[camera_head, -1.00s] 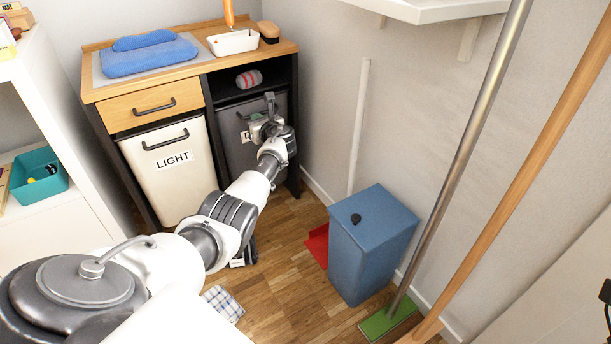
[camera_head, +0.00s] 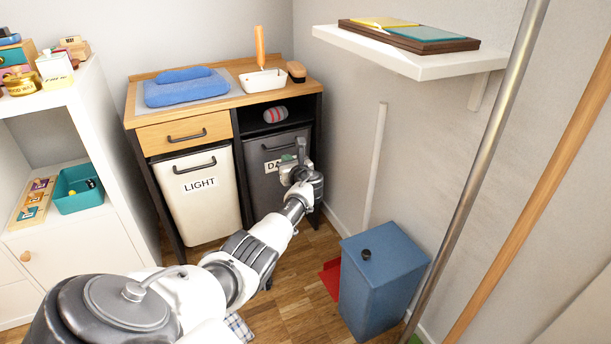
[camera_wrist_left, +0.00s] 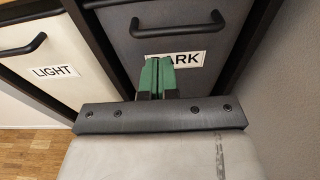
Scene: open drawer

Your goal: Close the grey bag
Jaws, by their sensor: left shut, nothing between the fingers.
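The grey bag (camera_head: 257,178), labelled DARK, is the right-hand tilt-out front in the wooden-topped cabinet. It has a black bar handle (camera_head: 279,145) near its top, also seen in the left wrist view (camera_wrist_left: 176,27). Its front looks about in line with the cabinet frame; I cannot tell if a small gap is left. My left gripper (camera_head: 301,150) is in front of its right half. In the left wrist view, the green fingertips (camera_wrist_left: 157,76) are together and empty, below the handle, over part of the DARK label. Whether they touch the front is unclear. My right gripper is not visible.
The white LIGHT bag (camera_head: 201,197) sits left of the grey one. A blue bin (camera_head: 385,283) stands on the floor at right, by a red dustpan (camera_head: 331,278). Two poles (camera_head: 490,150) cross the right side. A white shelf unit (camera_head: 110,240) stands at left.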

